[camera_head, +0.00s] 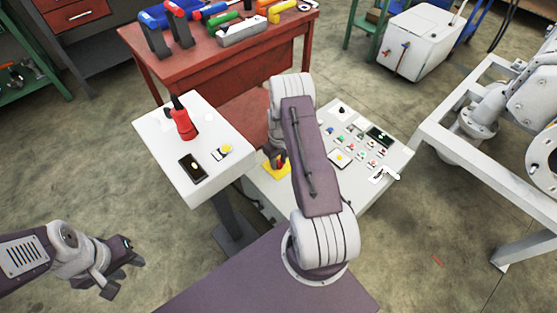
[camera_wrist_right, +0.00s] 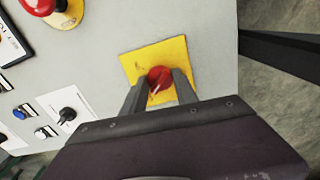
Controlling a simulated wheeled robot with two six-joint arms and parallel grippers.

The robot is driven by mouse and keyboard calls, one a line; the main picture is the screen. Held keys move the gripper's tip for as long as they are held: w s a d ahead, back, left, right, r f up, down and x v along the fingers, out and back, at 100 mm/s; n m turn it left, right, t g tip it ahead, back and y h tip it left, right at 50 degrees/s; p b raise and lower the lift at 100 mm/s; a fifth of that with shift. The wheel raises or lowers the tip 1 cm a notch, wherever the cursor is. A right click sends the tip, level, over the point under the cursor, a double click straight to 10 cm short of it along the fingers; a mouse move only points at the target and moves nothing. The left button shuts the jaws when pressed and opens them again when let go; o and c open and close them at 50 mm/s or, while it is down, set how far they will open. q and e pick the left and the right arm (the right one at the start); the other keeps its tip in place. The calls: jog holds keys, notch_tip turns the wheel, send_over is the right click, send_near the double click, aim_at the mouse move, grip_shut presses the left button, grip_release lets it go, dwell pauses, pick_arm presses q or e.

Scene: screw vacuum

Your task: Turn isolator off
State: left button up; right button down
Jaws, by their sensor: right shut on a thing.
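The isolator is a red rotary knob (camera_wrist_right: 160,78) on a square yellow plate (camera_wrist_right: 143,62), fixed to the grey panel face. My right gripper (camera_wrist_right: 159,90) has one finger on each side of the knob and is shut on it.
The control panel (camera_head: 371,181) carries several buttons and switches. A red workbench (camera_head: 180,69) with tools is behind. A white frame (camera_head: 455,165) stands at the right.

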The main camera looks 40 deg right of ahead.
aim_at(278, 162)
jog(key=shift+n, duration=0.5)
jog(key=c, duration=0.9)
grip_release()
jog(key=shift+c, duration=0.2)
jog(key=shift+r, duration=0.1)
notch_tip(278, 162, up, 9)
jog(key=p, duration=0.3)
